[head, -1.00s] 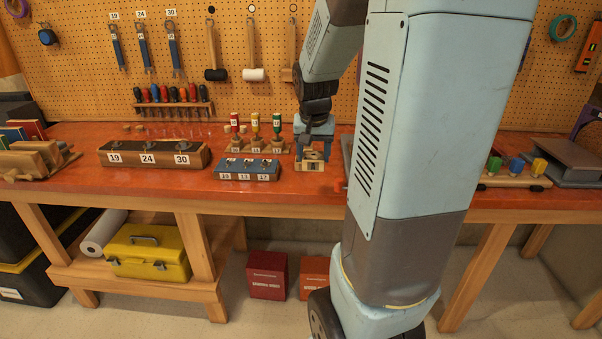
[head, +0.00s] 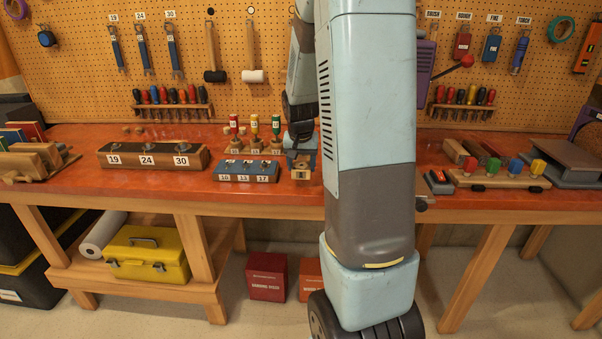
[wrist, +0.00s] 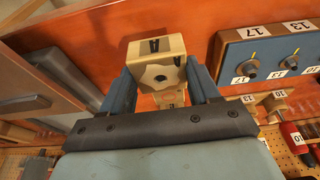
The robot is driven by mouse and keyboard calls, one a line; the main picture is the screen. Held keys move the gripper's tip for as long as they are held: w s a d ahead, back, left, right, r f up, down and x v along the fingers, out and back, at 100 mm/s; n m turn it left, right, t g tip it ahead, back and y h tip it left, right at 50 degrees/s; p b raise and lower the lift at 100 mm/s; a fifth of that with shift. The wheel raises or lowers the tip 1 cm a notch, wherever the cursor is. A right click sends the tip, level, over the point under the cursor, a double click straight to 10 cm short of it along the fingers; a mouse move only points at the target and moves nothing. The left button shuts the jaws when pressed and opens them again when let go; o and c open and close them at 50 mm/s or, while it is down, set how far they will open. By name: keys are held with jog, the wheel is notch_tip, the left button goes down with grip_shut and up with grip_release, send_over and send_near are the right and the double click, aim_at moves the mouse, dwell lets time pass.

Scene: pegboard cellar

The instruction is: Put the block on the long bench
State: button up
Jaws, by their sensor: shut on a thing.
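The block (head: 301,172) is a small tan wooden piece with dark markings. In the head view my gripper (head: 301,148) points down at the block, partly hidden behind my arm. The long bench (head: 75,182) has an orange-red top and wooden legs. The block is over its front part, right of the blue dial box; I cannot tell whether it touches the top.
The blue dial box (head: 246,172) is close to the block's left. A wooden box numbered 19, 24, 30 (head: 152,157) is farther left. Bare bench top shows along the front.

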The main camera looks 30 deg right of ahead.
aim_at(301, 167)
jog(key=shift+s+a+x, duration=0.1)
jog(key=shift+s+x, duration=0.05)
jog(key=shift+x, duration=0.65)
jog(key=shift+s+a+x, duration=0.1)
jog(key=shift+a+x, duration=0.05)
jog(key=shift+x, duration=0.65)
jog(key=shift+f, duration=0.15)
jog(key=o, duration=1.1)
jog(key=shift+c, duration=0.2)
jog(key=v, duration=1.2)
jog(key=s+a+r+n+t+y, duration=0.1)
jog(key=s+a+r+n, duration=0.2)
jog(key=s+a+r, duration=0.2)
jog(key=s+a+r+n+t, duration=0.2)
jog(key=s+a+r, duration=0.3)
jog(key=s+a, duration=0.6)
jog(key=s+n, duration=0.1)
jog(key=s, duration=0.5)
jog(key=shift+s+a+n+y, duration=0.25)
jog(key=shift+a+n+y, duration=0.05)
jog(key=shift+n+y, duration=0.1)
jog(key=shift+r, duration=0.1)
